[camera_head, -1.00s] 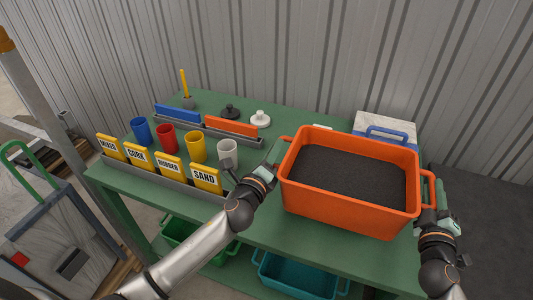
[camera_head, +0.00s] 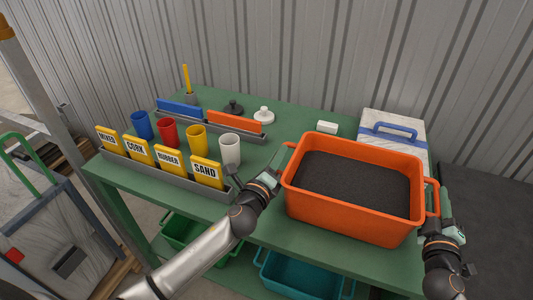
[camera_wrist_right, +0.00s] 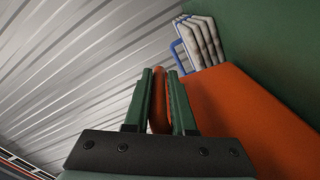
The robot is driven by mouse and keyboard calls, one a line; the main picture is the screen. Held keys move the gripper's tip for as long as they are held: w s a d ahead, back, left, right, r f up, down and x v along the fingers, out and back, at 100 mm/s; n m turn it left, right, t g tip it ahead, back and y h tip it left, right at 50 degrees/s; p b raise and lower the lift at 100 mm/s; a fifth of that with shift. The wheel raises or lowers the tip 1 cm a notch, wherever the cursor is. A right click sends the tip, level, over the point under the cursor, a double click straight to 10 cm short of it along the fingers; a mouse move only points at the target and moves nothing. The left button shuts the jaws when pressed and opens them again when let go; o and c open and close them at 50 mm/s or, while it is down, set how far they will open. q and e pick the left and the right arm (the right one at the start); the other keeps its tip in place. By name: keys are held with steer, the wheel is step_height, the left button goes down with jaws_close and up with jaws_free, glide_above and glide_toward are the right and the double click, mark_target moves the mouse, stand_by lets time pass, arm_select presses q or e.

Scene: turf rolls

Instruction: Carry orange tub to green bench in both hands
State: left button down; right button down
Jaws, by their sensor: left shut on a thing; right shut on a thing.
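The orange tub (camera_head: 340,220), filled with dark granules (camera_head: 355,182), is upright over the right part of the green bench (camera_head: 300,118). Its base is at or just above the bench top; I cannot tell whether it touches. My left gripper (camera_head: 276,166) is shut on the tub's left handle. My right gripper (camera_head: 440,196) is shut on the right handle. In the right wrist view, the right gripper's fingers (camera_wrist_right: 160,85) close around the orange handle, with the tub wall (camera_wrist_right: 245,120) beside them.
A pale stack with a blue handle (camera_head: 407,120) and a small white block (camera_head: 327,127) are behind the tub. Several cups and a labelled rack (camera_head: 165,180) fill the bench's left side. A teal crate (camera_head: 300,275) is below. Corrugated wall (camera_head: 300,50) stands behind.

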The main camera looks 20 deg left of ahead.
arm_select(q)
steer(key=c, duration=1.2)
jaws_free()
steer(key=shift+d+f, duration=0.25)
arm_select(e)
steer(key=c, duration=1.2)
jaws_free()
steer(key=shift+a+f, duration=0.25)
steer(key=shift+f, duration=0.05)
arm_select(q)
steer(key=shift+o, duration=0.7)
steer(key=shift+r, duration=0.1)
arm_select(e)
steer(key=shift+o, duration=0.7)
steer(key=shift+r, duration=0.15)
arm_select(q)
steer(key=o, duration=0.3)
steer(key=shift+a, duration=0.1)
arm_select(e)
steer(key=o, duration=0.3)
steer(key=shift+d, duration=0.1)
arm_select(q)
steer(key=shift+a, duration=0.1)
arm_select(e)
steer(key=shift+d, duration=0.1)
arm_select(q)
steer(key=s, duration=1.2)
arm_select(e)
steer(key=s, duration=1.2)
